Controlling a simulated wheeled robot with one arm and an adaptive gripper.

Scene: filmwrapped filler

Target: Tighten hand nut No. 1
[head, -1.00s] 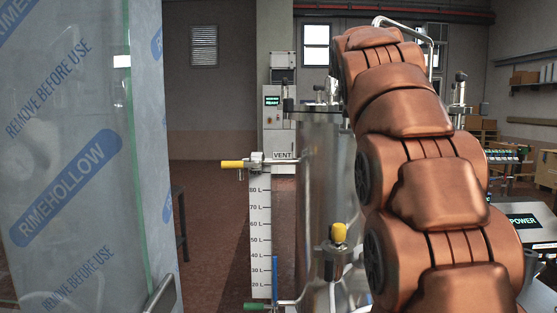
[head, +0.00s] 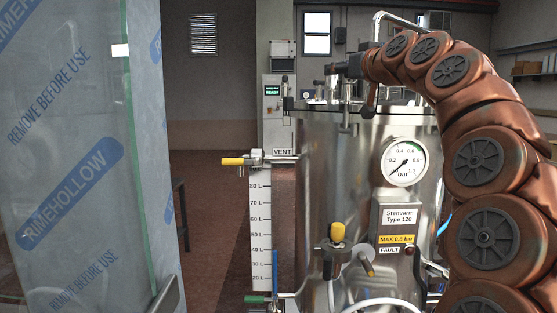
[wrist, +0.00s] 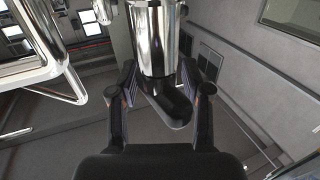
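The steel vessel (head: 330,165) stands in the middle of the head view. Along its lid rim are several upright fastenings, one at the left edge (head: 287,92) and one at the front (head: 346,113). I see no numbers on them, so I cannot tell which is hand nut No. 1. My gripper (head: 336,70) is small and dark in the head view, above the lid. In the wrist view my gripper (wrist: 158,75) has its fingers apart, either side of a chrome cylinder (wrist: 156,40) with a black rounded end (wrist: 172,108). Contact is unclear.
A film-wrapped panel (head: 70,150) fills the left. A yellow-handled vent valve (head: 233,161) sticks out left of the vessel. A pressure gauge (head: 405,162) and a yellow-capped valve (head: 337,232) are at its front. A bent chrome pipe (head: 383,18) rises behind the lid.

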